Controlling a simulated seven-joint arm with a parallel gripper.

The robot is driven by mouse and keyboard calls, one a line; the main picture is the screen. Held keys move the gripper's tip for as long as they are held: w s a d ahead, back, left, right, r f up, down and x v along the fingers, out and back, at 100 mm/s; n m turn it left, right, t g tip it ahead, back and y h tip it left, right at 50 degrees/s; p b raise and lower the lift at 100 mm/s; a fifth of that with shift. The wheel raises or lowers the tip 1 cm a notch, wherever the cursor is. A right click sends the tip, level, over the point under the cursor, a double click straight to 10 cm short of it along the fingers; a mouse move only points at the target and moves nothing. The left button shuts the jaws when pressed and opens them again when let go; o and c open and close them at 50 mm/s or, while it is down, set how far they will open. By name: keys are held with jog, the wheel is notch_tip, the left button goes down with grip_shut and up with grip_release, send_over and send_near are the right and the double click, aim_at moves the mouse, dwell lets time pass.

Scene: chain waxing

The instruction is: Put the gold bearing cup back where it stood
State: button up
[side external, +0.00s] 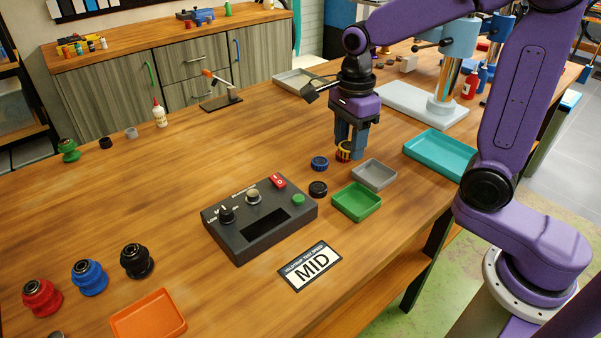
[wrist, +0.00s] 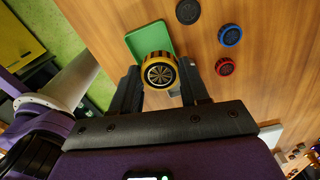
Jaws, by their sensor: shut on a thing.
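The gold bearing cup (wrist: 160,72), a ribbed yellow ring with a dark spoked face, is between the fingers of my gripper (wrist: 158,88) in the wrist view. My gripper is shut on it. In the side view the cup (side external: 342,154) shows low at the tips of my downward gripper (side external: 350,149), just behind the grey tray. I cannot tell whether it touches the table. Similar cups stand nearby: a blue one (side external: 319,163), a black one (side external: 318,189), and a red-rimmed one (wrist: 225,67) in the wrist view, mostly hidden in the side view.
A grey tray (side external: 373,175) and a green tray (side external: 357,214) lie close to my gripper, with a teal tray (side external: 440,152) to the right. A dark control box (side external: 262,222) and a MID card (side external: 311,266) are nearer the camera. The wood left of the cups is clear.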

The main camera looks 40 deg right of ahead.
jog(key=shift+w+d+f, duration=0.15)
jog(key=shift+d+f, duration=0.15)
jog(key=shift+d, duration=0.15)
jog(key=w+a+f, duration=0.1)
jog(key=w+f, duration=0.3)
jog(key=w, duration=0.5)
send_over(300, 175)
jog(key=s, duration=0.1)
notch_tip(300, 175, down, 4)
jog(key=shift+s+f, duration=0.1)
jog(key=shift+f, duration=0.15)
jog(key=shift+w+f, duration=0.6)
jog(key=shift+f, duration=1.65)
jog(key=shift+f, duration=0.1)
jog(key=o, duration=1.1)
jog(key=shift+o, duration=0.2)
